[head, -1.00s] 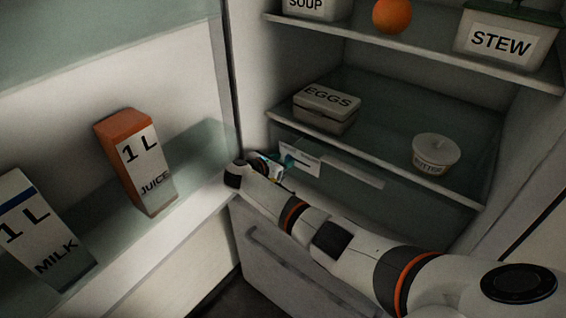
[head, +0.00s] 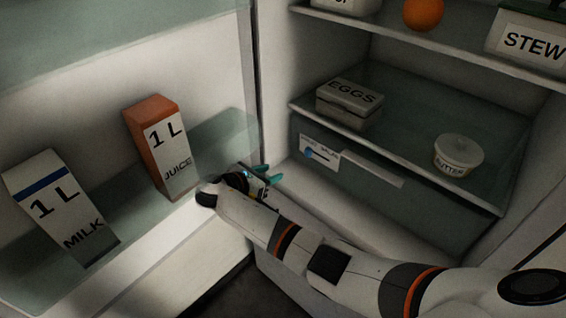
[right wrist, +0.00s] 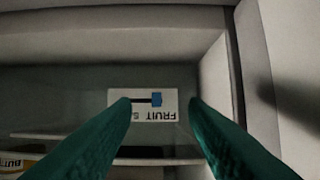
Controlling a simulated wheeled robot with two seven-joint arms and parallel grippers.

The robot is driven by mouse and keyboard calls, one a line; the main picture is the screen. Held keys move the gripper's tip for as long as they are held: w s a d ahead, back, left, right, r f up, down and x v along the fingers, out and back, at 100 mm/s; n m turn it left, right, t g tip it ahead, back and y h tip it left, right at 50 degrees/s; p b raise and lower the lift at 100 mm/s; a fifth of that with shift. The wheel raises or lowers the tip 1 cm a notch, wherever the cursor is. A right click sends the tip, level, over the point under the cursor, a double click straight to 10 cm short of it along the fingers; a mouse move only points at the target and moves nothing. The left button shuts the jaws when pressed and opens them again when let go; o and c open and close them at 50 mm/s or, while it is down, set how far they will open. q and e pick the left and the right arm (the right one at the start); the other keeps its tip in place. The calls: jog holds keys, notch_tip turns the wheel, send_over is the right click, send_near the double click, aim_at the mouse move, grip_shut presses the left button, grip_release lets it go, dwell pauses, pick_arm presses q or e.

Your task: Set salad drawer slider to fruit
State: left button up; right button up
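The salad drawer (head: 385,196) is a clear greenish front under the lower shelf. Its white label (head: 319,151) at the left end has FRUIT on the left and a second word on the right, small to read. The blue slider knob (head: 309,154) sits at the left end of its dark slot, by FRUIT. In the right wrist view the label (right wrist: 115,101) appears upside down, with the knob (right wrist: 157,99) by FRUIT. My right gripper (head: 270,174) is open and empty, left of the label and apart from it. My left gripper is out of view.
An egg box (head: 348,101) and a butter tub (head: 458,155) stand on the shelf above the drawer. Juice (head: 160,150) and milk (head: 60,210) cartons stand in the door shelf, the juice close to my right gripper. An orange (head: 424,13) is higher up.

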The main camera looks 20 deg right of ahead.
jog(key=shift+s+a, duration=0.25)
jog(key=shift+a, duration=0.35)
jog(key=shift+s+a, duration=0.25)
jog(key=shift+a, duration=0.3)
